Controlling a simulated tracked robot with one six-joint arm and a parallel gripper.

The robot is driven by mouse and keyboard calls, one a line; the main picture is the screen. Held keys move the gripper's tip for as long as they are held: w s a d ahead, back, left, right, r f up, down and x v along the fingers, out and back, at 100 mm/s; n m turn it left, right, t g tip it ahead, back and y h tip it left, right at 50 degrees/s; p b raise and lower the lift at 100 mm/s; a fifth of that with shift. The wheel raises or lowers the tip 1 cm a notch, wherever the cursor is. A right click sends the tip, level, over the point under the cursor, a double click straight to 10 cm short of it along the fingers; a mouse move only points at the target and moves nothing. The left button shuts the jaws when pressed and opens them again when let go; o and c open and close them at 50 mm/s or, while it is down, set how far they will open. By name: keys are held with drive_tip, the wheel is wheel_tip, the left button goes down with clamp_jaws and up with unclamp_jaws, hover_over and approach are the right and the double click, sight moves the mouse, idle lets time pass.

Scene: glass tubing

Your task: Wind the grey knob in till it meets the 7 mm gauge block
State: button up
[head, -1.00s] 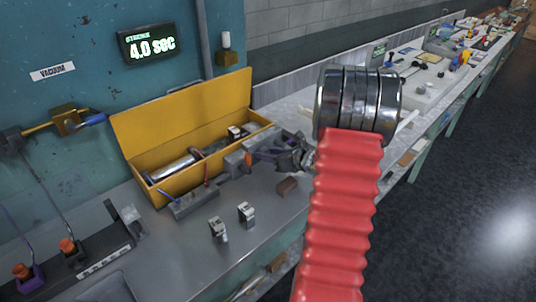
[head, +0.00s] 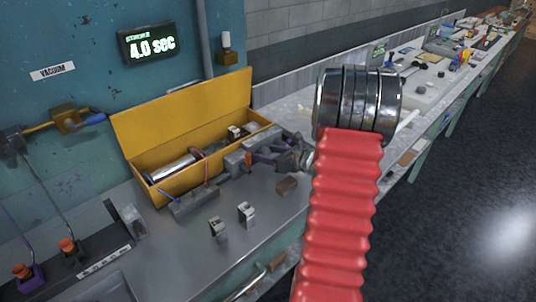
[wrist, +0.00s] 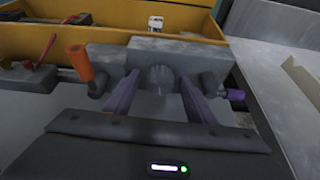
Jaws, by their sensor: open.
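A grey device (head: 234,162) sits at the front of the yellow box. In the wrist view its grey body (wrist: 110,58) spans the middle, with a round grey knob (wrist: 160,78) facing me. My gripper (wrist: 158,88) is open, its purple fingers on either side of the knob; I cannot tell if they touch it. Metal blocks with dark marks stand on the bench, one left (head: 218,228) and one right (head: 246,213). Another white block (wrist: 155,23) shows behind the device. No size is readable, so I cannot tell which is 7 mm.
The open yellow box (head: 165,190) holds a metal cylinder. An orange handle (wrist: 80,62) rises left of the knob, and a purple-tipped piece (wrist: 235,94) sticks out right. A brown block (head: 288,185) lies in front.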

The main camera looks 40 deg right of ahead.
drive_tip(key=v, duration=1.3)
drive_tip(key=shift+s, duration=0.35)
drive_tip(key=a+r+n+g+y, duration=0.25)
drive_tip(key=a+n, duration=0.55)
drive_tip(key=a, duration=0.5)
drive_tip(key=a+r+n+g+y, duration=0.2)
drive_tip(key=a+r+n+g, duration=0.15)
drive_tip(key=a+n, duration=0.7)
drive_tip(key=s+a+r+n+g+h, duration=0.1)
drive_tip(key=s+a+r+n+h, duration=0.1)
drive_tip(key=s+a+n, duration=0.3)
drive_tip(key=s+a+r+n+h, duration=0.3)
drive_tip(key=s+a+n, duration=0.3)
drive_tip(key=a+n, duration=0.3)
drive_tip(key=n, duration=0.3)
drive_tip(key=shift+s+g, duration=0.25)
drive_tip(key=shift+g, duration=0.15)
drive_tip(key=shift+n, duration=0.25)
